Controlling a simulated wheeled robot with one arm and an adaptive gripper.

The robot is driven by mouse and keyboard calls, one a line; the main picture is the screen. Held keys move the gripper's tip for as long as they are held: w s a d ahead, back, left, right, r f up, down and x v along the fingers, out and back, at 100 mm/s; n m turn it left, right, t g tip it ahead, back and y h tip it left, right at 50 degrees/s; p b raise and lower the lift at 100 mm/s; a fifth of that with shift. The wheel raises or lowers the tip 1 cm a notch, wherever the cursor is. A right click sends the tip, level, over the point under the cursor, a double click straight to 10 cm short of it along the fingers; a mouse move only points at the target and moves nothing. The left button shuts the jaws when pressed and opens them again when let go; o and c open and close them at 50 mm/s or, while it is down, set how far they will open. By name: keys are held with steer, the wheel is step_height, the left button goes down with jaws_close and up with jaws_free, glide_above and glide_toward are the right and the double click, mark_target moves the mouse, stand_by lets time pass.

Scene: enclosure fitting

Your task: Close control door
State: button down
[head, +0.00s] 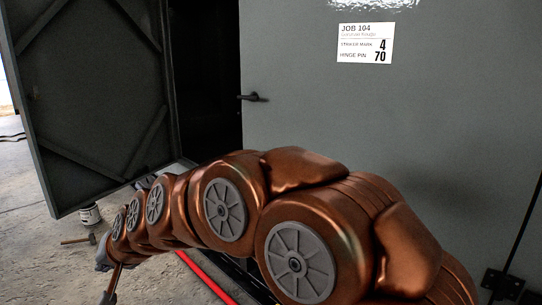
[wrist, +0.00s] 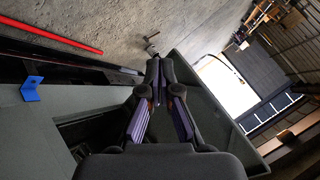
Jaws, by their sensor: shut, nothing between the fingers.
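A dark grey door leaf (head: 95,110) with diagonal braces stands swung open at the left of the head view. A dark opening (head: 205,80) shows between it and a flat grey front panel (head: 400,120), which has a black handle (head: 254,97) near its left edge. I cannot tell from any marking which is the control door. In the wrist view my gripper (wrist: 159,62) is shut and empty, its fingertips together. A dark panel (wrist: 215,110), seemingly the open leaf, lies just beyond it to the right; contact cannot be told. My copper arm hides the lower opening in the head view.
A label (head: 365,43) on the front panel reads JOB 104, striker mark 4, hinge pin 70. A red bar (wrist: 50,33) lies on the floor. A blue bracket (wrist: 32,89) is on a grey surface.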

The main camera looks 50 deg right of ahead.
steer(key=w+d+r+m+t+h, duration=0.25)
steer(key=w+d+r+m, duration=0.2)
steer(key=w, duration=0.35)
steer(key=w+d+r+m+t+h, duration=0.2)
steer(key=w+d+r+m+h, duration=0.15)
steer(key=d, duration=0.55)
steer(key=w+d+r+m+t+h, duration=0.15)
steer(key=w+d+m+h, duration=0.3)
steer(key=d, duration=0.45)
steer(key=s+d+f+m+g+h, duration=0.1)
steer(key=s+d+m+g+h, duration=0.3)
steer(key=d, duration=0.4)
steer(key=s+d+f+m+g+h, duration=0.1)
steer(key=s+d+m+g+h, duration=0.25)
steer(key=d+m, duration=0.3)
steer(key=s+d+f+m+g+h, duration=0.1)
steer(key=s+d+m+g+h, duration=0.3)
steer(key=d, duration=0.5)
steer(key=w+d+y+p, duration=0.1)
steer(key=w+d, duration=0.3)
steer(key=d, duration=0.8)
steer(key=shift+d+p, duration=0.35)
steer(key=shift+p, duration=0.1)
